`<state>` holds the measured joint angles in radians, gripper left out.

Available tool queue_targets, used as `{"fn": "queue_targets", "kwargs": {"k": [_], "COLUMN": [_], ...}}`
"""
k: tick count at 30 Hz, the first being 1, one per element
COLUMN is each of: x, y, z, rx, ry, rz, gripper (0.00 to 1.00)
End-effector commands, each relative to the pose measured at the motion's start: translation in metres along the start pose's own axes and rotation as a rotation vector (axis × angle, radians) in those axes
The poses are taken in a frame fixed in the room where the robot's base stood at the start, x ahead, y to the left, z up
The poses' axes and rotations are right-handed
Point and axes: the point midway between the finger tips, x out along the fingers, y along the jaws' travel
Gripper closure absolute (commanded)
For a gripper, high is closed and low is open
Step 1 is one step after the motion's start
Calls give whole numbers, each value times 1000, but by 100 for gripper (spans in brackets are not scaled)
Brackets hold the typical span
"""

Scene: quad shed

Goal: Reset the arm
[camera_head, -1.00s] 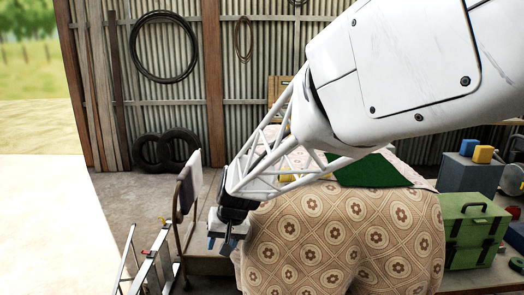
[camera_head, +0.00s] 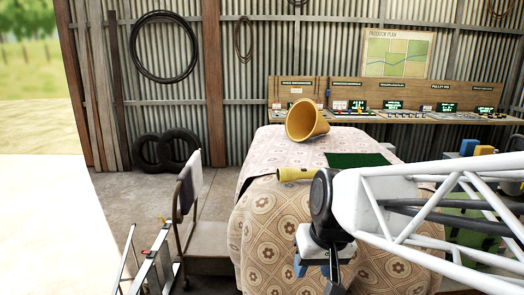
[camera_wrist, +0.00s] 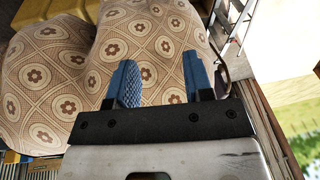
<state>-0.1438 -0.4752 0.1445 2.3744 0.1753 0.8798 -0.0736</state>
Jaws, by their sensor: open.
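My gripper (camera_head: 318,268) hangs low in front of the near side of a cloth-covered table (camera_head: 272,222). In the wrist view its two blue fingers (camera_wrist: 158,85) stand apart with nothing between them. The patterned cloth (camera_wrist: 60,65) lies beyond the fingertips. My white arm reaches in from the right in the head view and hides the table's right side.
On the table are a tipped yellow bucket (camera_head: 306,121), a yellow cylindrical object (camera_head: 296,174) and a green mat (camera_head: 357,160). A trolley (camera_head: 187,205) and a ladder (camera_head: 150,264) stand at the left. A control bench (camera_head: 410,116) lines the back wall. Open floor lies left.

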Motion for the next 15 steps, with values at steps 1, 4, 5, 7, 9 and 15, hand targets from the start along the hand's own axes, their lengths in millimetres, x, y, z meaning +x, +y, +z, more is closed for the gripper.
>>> {"fn": "queue_targets", "kwargs": {"k": [1,4,5,7,9,15], "x": [-6,-13,-14,-18,-21,-25], "y": [11,30,35,46,54,69], "z": [13,38,45,60,74,99], "rx": [16,43,52,71,85,115], "ry": [7,12,13,16,17,21], "rz": [20,62,74,101,125,169], "gripper": [53,53,53,53,53,53]}}
